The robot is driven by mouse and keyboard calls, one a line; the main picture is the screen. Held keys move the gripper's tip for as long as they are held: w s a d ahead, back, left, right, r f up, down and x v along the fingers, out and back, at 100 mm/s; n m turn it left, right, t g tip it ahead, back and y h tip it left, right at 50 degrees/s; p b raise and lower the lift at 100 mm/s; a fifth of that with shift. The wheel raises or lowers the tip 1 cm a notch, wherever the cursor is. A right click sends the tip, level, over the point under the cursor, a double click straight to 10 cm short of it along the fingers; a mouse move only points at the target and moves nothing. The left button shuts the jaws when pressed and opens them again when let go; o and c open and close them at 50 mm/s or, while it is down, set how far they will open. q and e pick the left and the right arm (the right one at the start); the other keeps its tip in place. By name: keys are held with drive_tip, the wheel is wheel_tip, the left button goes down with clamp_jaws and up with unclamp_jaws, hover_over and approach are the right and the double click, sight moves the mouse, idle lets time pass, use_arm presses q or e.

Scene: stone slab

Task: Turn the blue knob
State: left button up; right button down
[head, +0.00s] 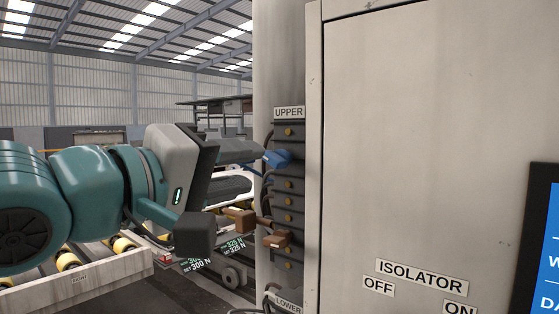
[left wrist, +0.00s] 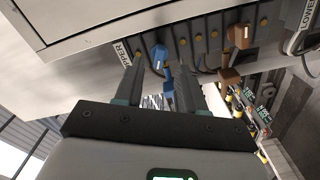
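The blue knob (head: 278,158) looks like a blue plug-shaped piece on the narrow panel under the UPPER label. My right gripper is not in view.
Two brown plugs (head: 277,240) (head: 240,217) stick out lower on the panel (head: 288,187), with dark cables beside it. A large grey cabinet door (head: 420,130) marked ISOLATOR stands to the right. A blue screen (head: 551,230) is at the right edge. Yellow-ended rollers (head: 122,245) lie behind my arm.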

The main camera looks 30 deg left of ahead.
sight(272, 162)
use_arm(q)
drive_tip(key=w+p, duration=0.1)
drive_tip(key=w, duration=0.6)
drive_tip(key=shift+d+r+p, duration=0.1)
drive_tip(key=shift+d+p, duration=0.05)
drive_tip(key=shift+p, duration=0.2)
drive_tip(key=shift+w+d, duration=0.1)
drive_tip(key=shift+w, duration=0.25)
drive_tip(key=shift+s+a, duration=0.2)
drive_tip(key=shift+s, duration=0.1)
drive_tip(key=shift+w+d, duration=0.1)
clamp_jaws()
